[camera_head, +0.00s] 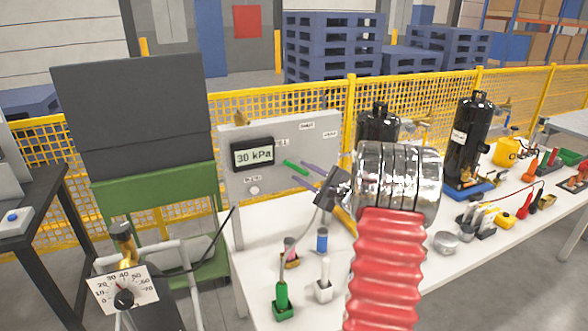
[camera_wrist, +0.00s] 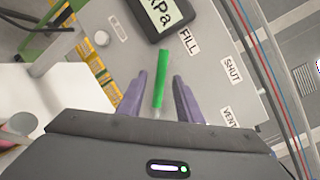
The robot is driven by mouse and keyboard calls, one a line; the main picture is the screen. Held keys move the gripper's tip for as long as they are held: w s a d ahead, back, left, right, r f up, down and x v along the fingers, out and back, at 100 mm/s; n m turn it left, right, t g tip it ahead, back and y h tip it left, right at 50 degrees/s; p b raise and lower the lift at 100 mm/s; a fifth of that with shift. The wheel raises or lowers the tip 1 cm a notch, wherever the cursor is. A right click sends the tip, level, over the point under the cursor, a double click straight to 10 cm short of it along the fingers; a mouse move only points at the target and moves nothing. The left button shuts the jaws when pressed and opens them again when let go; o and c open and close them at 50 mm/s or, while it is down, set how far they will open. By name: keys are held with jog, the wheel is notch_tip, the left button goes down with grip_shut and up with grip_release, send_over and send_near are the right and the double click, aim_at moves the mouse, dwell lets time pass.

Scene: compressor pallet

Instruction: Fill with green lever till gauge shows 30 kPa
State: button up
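The grey panel (camera_head: 233,190) stands on the white table and carries a digital gauge (camera_head: 253,154) that reads 30 kPa. The green lever (camera_head: 295,167) is right of the gauge; in the wrist view the lever (camera_wrist: 162,78) has its free end nearest the FILL label (camera_wrist: 188,41). The SHUT label (camera_wrist: 232,69) and VENT label (camera_wrist: 230,117) lie farther right. My gripper (camera_head: 300,173) is at the panel, its purple fingers apart on either side of the lever. The wrist view shows a gap between the lever and each finger. The lever's pivot is not clearly seen.
My red and silver arm covers the table's middle. Green (camera_head: 282,297), white (camera_head: 324,283) and blue (camera_head: 322,240) items stand in front of the panel. A dial (camera_head: 123,290) is at lower left. Black tanks (camera_head: 468,140) stand at right. A yellow fence (camera_head: 350,110) runs behind.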

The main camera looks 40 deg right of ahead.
aim_at(296, 169)
jog(key=w, duration=0.5)
jog(key=shift+c, duration=0.3)
grip_shut()
dwell(0.4)
